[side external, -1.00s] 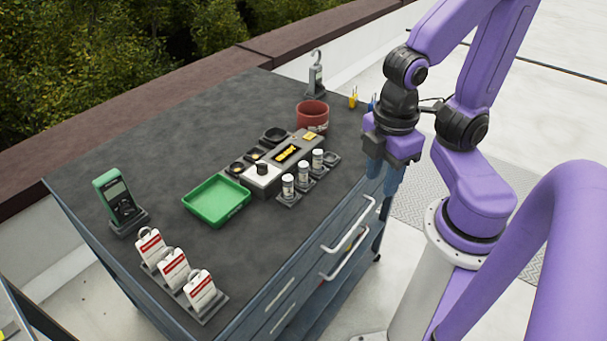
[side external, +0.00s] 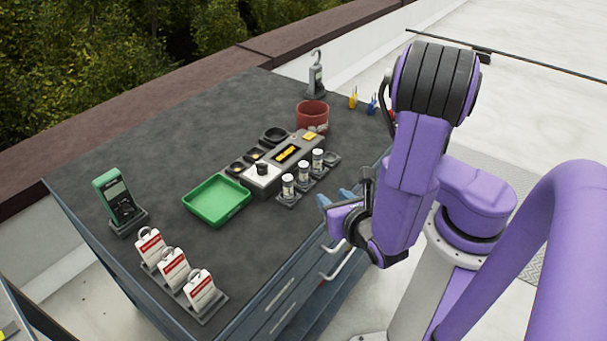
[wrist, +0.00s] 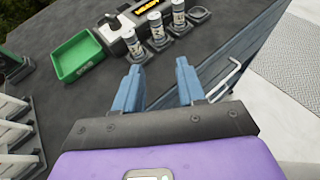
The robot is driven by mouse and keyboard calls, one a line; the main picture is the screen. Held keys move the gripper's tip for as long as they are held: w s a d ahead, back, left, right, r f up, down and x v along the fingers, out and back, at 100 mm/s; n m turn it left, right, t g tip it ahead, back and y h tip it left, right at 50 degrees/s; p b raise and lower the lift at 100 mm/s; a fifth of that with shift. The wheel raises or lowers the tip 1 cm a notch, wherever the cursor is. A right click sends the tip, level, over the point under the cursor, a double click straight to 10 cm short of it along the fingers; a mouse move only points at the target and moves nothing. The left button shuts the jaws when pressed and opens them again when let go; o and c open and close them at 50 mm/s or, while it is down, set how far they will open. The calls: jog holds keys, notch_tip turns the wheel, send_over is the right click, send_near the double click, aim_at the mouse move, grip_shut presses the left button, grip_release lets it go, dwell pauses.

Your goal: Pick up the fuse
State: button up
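Several small white cylinders with dark labels, which look like the fuses, stand upright in a dark row of holders near the bench's right edge. The nearest fuse (side external: 288,186) is beside the middle fuse (side external: 303,171) and the far fuse (side external: 318,160). They also show in the wrist view as the left fuse (wrist: 133,43), middle fuse (wrist: 157,28) and right fuse (wrist: 179,15). A holder pad (wrist: 200,14) at the row's end is empty. My gripper (wrist: 158,62) has its blue fingers apart with nothing between them. It points toward the row, short of touching it.
A green tray (side external: 217,200) lies left of the holders. A grey device (side external: 262,176) with a dark knob stands behind the fuses. A red pot (side external: 312,115), a green meter (side external: 118,197) and white-red tags (side external: 173,267) are on the bench. Drawer handles (wrist: 228,80) stick out at the bench side.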

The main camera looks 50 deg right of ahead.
aim_at(305, 177)
jog(key=x, duration=1.7)
jog(key=shift+w+f, duration=0.2)
grip_shut()
